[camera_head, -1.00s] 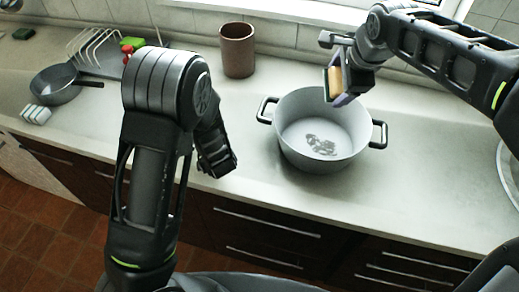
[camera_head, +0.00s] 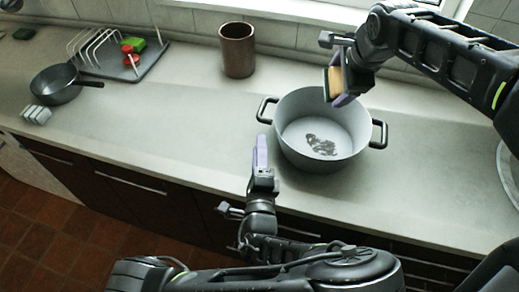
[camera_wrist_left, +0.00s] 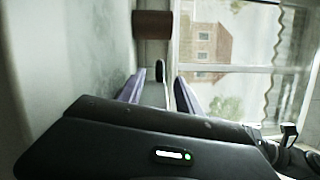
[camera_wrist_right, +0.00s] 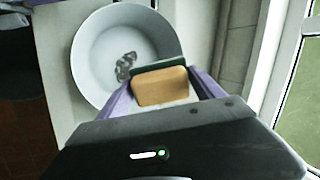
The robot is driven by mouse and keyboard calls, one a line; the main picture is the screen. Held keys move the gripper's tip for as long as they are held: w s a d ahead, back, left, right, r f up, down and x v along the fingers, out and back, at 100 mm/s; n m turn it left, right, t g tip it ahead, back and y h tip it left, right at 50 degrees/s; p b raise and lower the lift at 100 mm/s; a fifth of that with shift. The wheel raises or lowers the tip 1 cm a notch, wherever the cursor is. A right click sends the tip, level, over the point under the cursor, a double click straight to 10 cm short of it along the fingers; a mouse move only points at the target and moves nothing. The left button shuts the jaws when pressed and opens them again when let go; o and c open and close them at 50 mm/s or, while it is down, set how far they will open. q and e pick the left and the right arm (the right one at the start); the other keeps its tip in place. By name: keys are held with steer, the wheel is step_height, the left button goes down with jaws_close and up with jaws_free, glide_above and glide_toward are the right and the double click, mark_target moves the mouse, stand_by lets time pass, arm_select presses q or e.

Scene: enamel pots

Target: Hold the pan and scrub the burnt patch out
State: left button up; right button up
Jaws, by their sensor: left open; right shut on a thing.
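The grey pan (camera_head: 300,162) stands upright on the counter with a black handle on each side. A dark burnt patch (camera_head: 321,145) lies on its inner floor; it also shows in the right wrist view (camera_wrist_right: 125,67). My right gripper (camera_head: 338,84) is shut on a tan sponge with a dark green side (camera_wrist_right: 160,87), held above the pan's back rim. My left gripper (camera_head: 260,148) is open and empty, in front of the pan's left handle (camera_head: 265,109). In the left wrist view that handle (camera_wrist_left: 160,71) appears between the purple fingertips, apart from them.
A brown pot (camera_head: 237,50) stands behind, left of the pan. At far left are a dark frying pan (camera_head: 55,84), a white rack (camera_head: 92,48), red and green items (camera_head: 131,51) and a small white item (camera_head: 36,115). The counter's middle left is clear.

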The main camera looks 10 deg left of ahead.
mark_target(259, 112)
arm_select(q)
steer(key=shift+w, duration=0.1)
steer(key=x, duration=1.1)
steer(key=shift+w+a, duration=0.15)
steer(key=shift+w, duration=0.2)
steer(key=c, duration=0.9)
jaws_close()
stand_by(0.3)
